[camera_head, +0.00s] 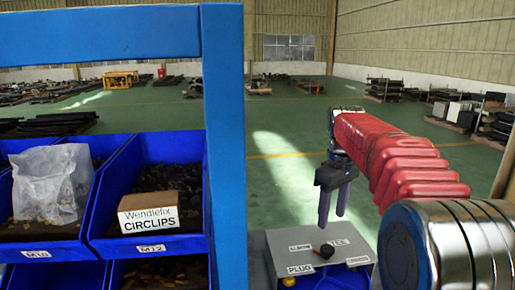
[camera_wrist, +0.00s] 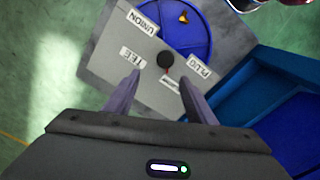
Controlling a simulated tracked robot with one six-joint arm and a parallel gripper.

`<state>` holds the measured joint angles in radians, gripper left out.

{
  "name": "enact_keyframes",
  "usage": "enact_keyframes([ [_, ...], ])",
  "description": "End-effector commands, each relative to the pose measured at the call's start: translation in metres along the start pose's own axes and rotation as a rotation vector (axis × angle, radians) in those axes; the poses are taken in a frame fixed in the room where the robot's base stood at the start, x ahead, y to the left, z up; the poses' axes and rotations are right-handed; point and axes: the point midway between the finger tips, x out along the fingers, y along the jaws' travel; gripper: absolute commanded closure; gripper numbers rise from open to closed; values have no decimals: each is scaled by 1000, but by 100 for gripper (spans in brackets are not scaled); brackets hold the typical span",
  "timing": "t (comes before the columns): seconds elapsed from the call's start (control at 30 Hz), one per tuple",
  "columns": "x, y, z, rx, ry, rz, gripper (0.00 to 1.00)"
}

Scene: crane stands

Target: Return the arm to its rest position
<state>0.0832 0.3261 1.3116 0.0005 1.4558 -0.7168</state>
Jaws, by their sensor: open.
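My gripper (camera_head: 334,203) hangs at the end of my red-covered arm, right of the blue post, with its purple fingers pointing down. It is apart from the grey labelled box (camera_head: 303,258) below it. In the wrist view my gripper (camera_wrist: 160,92) shows its two fingers spread with nothing held between them. Beyond them lies the grey box top (camera_wrist: 110,80) with UNION, TEE and PLUG labels and a black knob (camera_wrist: 166,60).
A blue rack post (camera_head: 224,145) stands left of my gripper. Blue bins hold a circlips box (camera_head: 160,212) and a clear plastic bag (camera_head: 50,185). A blue round tray (camera_wrist: 190,22) and a blue bin (camera_wrist: 295,125) show in the wrist view. Open green floor lies behind.

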Motion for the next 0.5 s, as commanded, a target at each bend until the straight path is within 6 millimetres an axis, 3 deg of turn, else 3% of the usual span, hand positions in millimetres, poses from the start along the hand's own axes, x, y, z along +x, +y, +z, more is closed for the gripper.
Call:
enact_keyframes([
  [0.23,19,-21,20,178,28,20,50],
  [0.5,29,-59,57,370,87,49,50],
])
